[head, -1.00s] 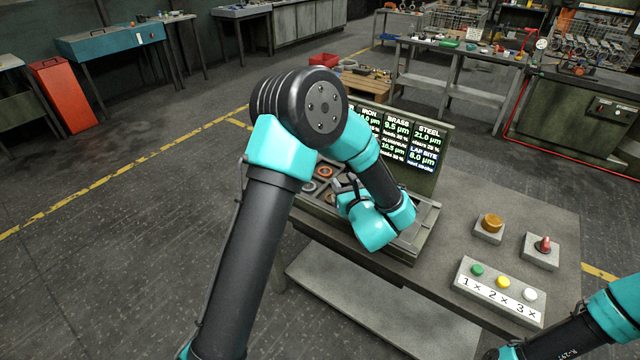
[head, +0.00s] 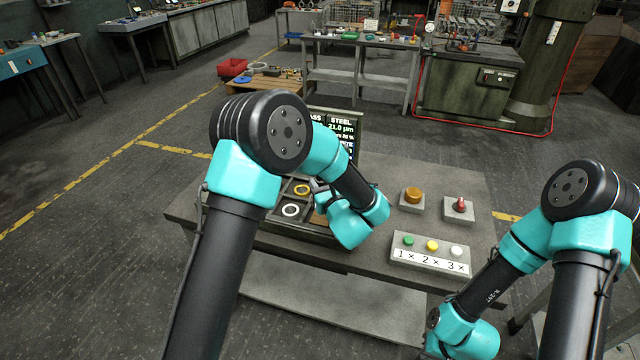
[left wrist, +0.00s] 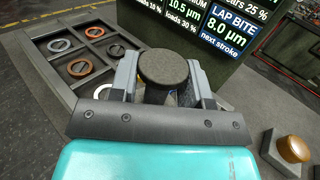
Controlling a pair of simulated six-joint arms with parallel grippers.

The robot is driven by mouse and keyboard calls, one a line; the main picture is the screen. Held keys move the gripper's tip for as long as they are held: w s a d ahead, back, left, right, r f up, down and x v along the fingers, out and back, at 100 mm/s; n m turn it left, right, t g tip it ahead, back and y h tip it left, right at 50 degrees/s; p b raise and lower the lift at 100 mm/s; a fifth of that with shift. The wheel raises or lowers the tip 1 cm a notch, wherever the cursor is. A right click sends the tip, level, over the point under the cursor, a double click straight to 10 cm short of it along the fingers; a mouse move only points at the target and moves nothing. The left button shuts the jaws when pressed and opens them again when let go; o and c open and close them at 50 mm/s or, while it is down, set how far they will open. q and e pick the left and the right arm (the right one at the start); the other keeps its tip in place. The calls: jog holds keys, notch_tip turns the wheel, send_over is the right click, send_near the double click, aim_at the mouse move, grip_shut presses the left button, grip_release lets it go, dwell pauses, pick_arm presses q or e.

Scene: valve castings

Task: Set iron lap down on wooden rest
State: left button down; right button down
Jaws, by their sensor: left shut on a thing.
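In the left wrist view my left gripper (left wrist: 166,82) is shut on the iron lap (left wrist: 164,67), a dark round disc with a flat, speckled top. The lap sits between the two grey fingers, in front of the dark display panel. In the head view my left gripper (head: 316,187) is mostly hidden behind its teal wrist, over the right side of the compartment tray, and the lap cannot be made out. A small brown patch beside that wrist may be the wooden rest; I cannot be sure. My right wrist is low at the right; its fingers cannot be made out.
The compartment tray (left wrist: 66,66) holds several rings. A display panel (left wrist: 235,45) stands behind it.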

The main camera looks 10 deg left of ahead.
pick_arm(q)
jog(key=shift+f, duration=0.1)
jog(key=shift+f, duration=3.1)
jog(key=shift+f, duration=0.25)
jog(key=c, duration=0.5)
grip_release()
jog(key=shift+f, duration=0.1)
jog(key=v, duration=1.7)
jog(key=shift+s, duration=0.25)
